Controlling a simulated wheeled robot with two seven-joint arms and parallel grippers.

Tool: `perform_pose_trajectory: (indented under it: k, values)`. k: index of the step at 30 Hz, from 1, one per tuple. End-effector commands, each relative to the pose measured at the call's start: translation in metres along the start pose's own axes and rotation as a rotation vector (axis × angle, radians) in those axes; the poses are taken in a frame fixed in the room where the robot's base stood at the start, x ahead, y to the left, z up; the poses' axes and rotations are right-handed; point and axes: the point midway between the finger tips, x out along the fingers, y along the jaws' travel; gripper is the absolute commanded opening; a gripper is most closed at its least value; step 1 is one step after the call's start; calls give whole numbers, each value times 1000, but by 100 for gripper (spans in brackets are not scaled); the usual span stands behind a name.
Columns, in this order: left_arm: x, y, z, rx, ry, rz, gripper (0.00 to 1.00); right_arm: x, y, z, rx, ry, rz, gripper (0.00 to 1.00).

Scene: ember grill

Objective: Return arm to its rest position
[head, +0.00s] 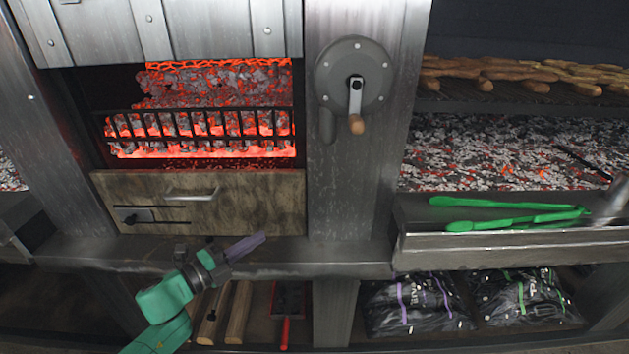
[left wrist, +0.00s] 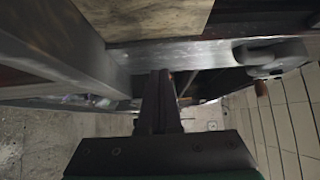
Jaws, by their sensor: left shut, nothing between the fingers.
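My left arm, green with dark joints, comes in from the lower left in the head view. Its left gripper (head: 256,242) is shut and empty, in front of the metal ledge (head: 340,254) below the wooden drawer. In the left wrist view the closed fingers (left wrist: 160,82) point toward the ledge's underside, with nothing between them. I cannot tell whether the fingertips touch the ledge. My right gripper does not show clearly in either view.
Glowing coals (head: 200,125) sit behind a grate above the wooden drawer (head: 245,205). A crank (head: 356,95) is on the post. Green tongs (head: 500,216) lie in a metal tray (head: 500,242) at right. Charcoal bags (head: 410,308) and a red-handled tool (head: 285,330) are below.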

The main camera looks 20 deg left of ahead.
Motion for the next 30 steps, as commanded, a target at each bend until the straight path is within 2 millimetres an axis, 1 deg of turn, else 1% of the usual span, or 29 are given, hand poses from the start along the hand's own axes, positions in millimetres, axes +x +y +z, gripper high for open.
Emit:
perform_pose_trajectory:
  k: [2,5,8,10,11,12,14,15,17,18,21,24,28,29,30]
  values:
    - [0,0,0,-5,-5,1,0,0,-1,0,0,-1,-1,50]
    - [2,7,5,-83,-80,18,0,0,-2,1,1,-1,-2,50]
    - [-1,29,15,-291,-272,76,0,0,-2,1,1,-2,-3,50]
    - [-10,55,16,-499,-445,143,0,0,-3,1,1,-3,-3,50]
    - [-15,66,14,-591,-516,176,0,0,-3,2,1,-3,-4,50]
    - [-24,81,9,-702,-604,221,0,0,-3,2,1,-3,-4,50]
    - [-37,100,-3,-847,-714,287,0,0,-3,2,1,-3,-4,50]
    - [-45,110,-12,-928,-775,329,0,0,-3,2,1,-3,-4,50]
    - [-57,123,-26,-1035,-856,390,0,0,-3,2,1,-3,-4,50]
    - [-65,130,-37,-1099,-902,430,0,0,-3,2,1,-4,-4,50]
    - [-83,143,-64,-1233,-1003,527,0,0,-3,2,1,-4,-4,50]
    - [-100,150,-91,-1345,-1088,623,0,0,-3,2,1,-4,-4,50]
    - [-122,153,-127,-1467,-1186,751,0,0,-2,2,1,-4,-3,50]
    - [-127,152,-135,-1491,-1206,781,0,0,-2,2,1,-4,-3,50]
    - [-126,162,-134,-1488,-1220,795,0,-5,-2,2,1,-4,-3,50]
